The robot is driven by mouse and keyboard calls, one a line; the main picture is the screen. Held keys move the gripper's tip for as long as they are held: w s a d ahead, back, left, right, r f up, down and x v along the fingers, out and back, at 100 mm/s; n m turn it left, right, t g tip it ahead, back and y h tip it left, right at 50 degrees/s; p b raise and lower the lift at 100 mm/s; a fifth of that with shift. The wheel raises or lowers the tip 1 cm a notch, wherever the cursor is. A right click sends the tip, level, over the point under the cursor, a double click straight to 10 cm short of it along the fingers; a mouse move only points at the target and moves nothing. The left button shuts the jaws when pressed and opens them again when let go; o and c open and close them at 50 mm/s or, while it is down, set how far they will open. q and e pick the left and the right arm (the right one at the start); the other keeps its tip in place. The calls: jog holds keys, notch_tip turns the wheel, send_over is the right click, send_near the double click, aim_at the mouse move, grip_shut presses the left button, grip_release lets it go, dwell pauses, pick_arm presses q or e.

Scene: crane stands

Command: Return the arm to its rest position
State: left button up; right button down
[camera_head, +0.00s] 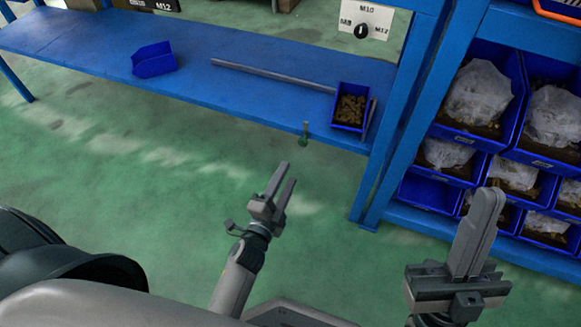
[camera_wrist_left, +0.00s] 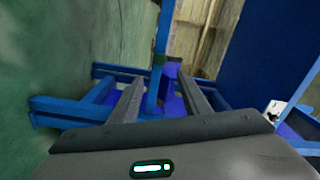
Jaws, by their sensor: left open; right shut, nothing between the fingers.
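My left gripper (camera_head: 282,182) is open and empty in the head view, held over the green floor in front of the blue bench. Its two fingers also show in the left wrist view (camera_wrist_left: 160,88), with blue metalwork behind them and nothing between them. My right gripper (camera_head: 486,205) is shut and empty at the lower right of the head view, pointing up in front of the rack of bins. The right fingers lie flat against each other.
The blue bench (camera_head: 95,50) holds an empty blue bin (camera_head: 153,60), a grey bar (camera_head: 270,74) and a blue bin of small brown parts (camera_head: 349,107). A blue rack post (camera_head: 405,110) and bins with bagged parts (camera_head: 477,95) stand right. The green floor (camera_head: 120,160) is clear.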

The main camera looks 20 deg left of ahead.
pick_arm(q)
jog(key=shift+s, duration=0.3)
